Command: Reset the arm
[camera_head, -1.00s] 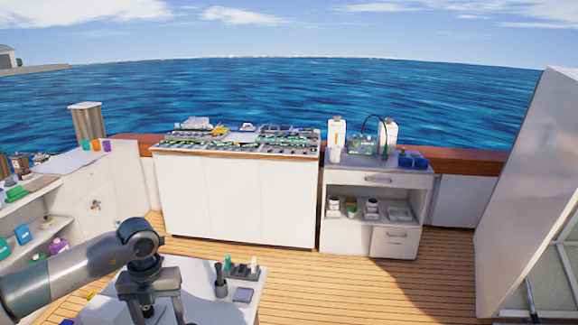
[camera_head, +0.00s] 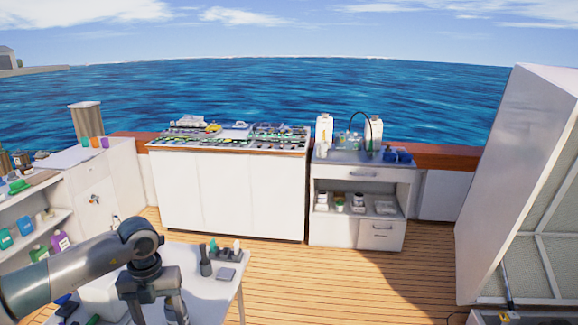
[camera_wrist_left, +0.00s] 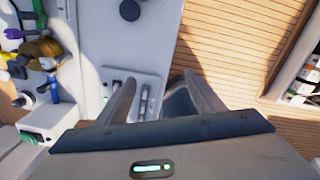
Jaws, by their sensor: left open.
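My left arm comes in from the left in the head view, bent at the elbow, with its forearm pointing down over the white table (camera_head: 215,280). The left gripper shows in the left wrist view (camera_wrist_left: 152,88). Its two fingers stand apart with nothing between them, above the table edge and deck. Its fingertips are not clear in the head view. My right gripper is not in view.
A raised white hatch lid (camera_head: 520,170) stands at the right. A long white cabinet (camera_head: 230,195) with small parts on top and a smaller white cabinet (camera_head: 385,232) stand along the rail. Shelves (camera_head: 30,222) are at left. The wooden deck (camera_head: 350,285) between is clear.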

